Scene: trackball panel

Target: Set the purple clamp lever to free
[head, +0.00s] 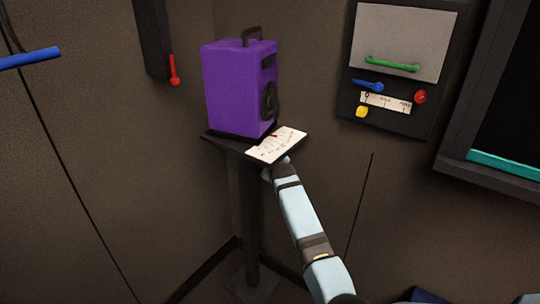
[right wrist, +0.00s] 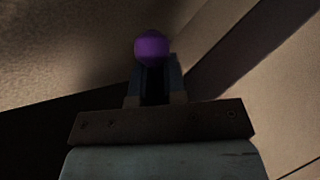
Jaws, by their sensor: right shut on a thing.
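The purple clamp lever shows only as its round purple knob (right wrist: 151,47) in the right wrist view. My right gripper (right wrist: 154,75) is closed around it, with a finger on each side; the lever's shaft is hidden. In the head view my right gripper (head: 267,174) is at the front edge of the stand, just below the white label plate (head: 275,146). The plate and my arm hide the lever there. The plate's lettering is too small to read. My left gripper is not in view.
A purple speaker-like box (head: 232,88) stands on the dark post (head: 245,220). A red lever (head: 174,70) hangs on a dark wall box behind it. A wall panel (head: 395,108) with coloured controls is at the right. A blue bar (head: 30,58) juts in at the left.

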